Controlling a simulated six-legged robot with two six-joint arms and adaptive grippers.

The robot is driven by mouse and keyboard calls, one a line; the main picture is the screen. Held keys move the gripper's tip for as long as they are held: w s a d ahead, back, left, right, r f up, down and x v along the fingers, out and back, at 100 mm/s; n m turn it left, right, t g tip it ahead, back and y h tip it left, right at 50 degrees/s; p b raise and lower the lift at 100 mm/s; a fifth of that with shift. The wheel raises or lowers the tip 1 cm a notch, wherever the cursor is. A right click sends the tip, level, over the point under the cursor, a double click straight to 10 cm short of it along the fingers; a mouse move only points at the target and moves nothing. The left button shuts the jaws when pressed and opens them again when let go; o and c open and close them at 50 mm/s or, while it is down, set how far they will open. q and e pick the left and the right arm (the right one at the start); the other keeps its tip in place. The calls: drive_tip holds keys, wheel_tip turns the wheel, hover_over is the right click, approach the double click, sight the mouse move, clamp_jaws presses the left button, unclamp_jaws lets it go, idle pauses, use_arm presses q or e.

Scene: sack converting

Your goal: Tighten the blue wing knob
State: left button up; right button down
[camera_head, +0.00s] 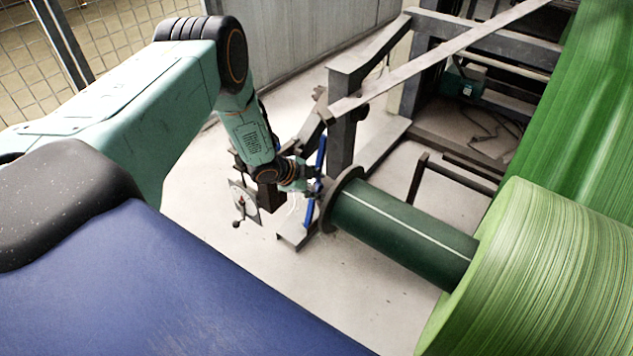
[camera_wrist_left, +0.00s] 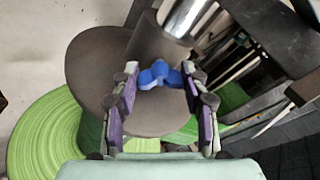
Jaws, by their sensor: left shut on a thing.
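The blue wing knob (camera_wrist_left: 160,75) shows in the left wrist view with rounded lobes, in front of a round brown-grey flange (camera_wrist_left: 88,72). My left gripper (camera_wrist_left: 160,82) has a purple-padded finger on each side of the knob and is shut on it. In the head view my left gripper (camera_head: 308,190) is at the end of the shaft, beside the dark flange (camera_head: 342,196). The knob is too small and covered there to make out clearly. My right gripper is in neither view.
A dark green core (camera_head: 405,228) with a white stripe runs from the flange to a large green roll (camera_head: 545,275). A grey steel frame (camera_head: 343,115) stands behind the gripper. A mesh fence (camera_head: 25,60) is at the upper left. Pale floor (camera_head: 205,205) is open below my arm.

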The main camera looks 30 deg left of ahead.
use_arm(q)
drive_tip(key=shift+m, duration=0.9)
drive_tip(key=o, duration=0.9)
drive_tip(key=shift+r, duration=0.15)
drive_tip(key=shift+v, duration=5.9)
drive_tip(key=shift+w+a+r, duration=0.1)
drive_tip(key=shift+w, duration=0.05)
